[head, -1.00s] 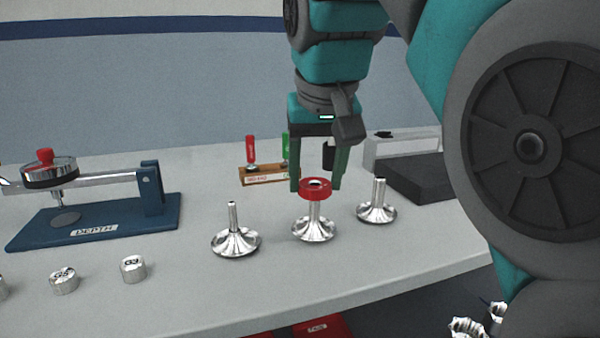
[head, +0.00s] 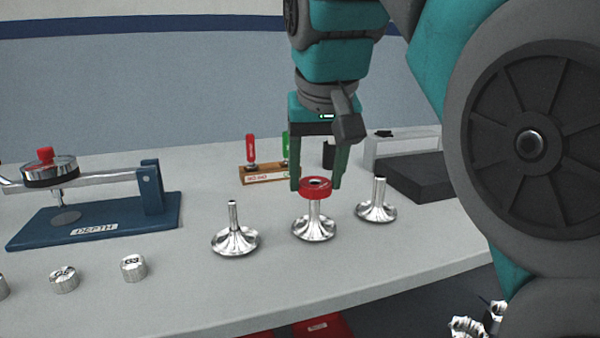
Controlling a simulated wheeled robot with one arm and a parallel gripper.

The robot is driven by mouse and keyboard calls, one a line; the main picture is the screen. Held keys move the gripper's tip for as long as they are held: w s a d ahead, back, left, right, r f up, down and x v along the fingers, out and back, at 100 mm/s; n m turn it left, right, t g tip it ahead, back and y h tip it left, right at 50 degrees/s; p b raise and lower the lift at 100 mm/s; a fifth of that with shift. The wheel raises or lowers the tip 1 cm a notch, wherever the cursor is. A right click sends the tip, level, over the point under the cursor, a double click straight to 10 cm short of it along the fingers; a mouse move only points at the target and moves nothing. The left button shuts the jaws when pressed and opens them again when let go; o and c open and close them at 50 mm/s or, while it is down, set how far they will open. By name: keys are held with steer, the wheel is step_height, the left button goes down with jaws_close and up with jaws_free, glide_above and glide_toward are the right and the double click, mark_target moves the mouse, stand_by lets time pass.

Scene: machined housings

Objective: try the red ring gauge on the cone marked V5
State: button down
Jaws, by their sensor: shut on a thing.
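The red ring gauge (head: 316,190) is held level between the fingers of my gripper (head: 317,184), which is shut on it. The ring is at the top of the middle metal cone (head: 314,226). I cannot tell if it is around the stem's tip or just above it. A second cone (head: 235,238) stands to the left and a third cone (head: 376,207) to the right, both bare and upright. I can read no V5 mark on any cone.
A blue depth gauge stand (head: 95,222) is at the left, with several small metal caps (head: 133,268) in front. A wooden go/no-go block (head: 262,175) stands behind the cones. A dark slab (head: 415,180) lies at the right. The table's front edge is clear.

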steer(key=shift+r+p, duration=1.4)
steer(key=shift+r, duration=0.6)
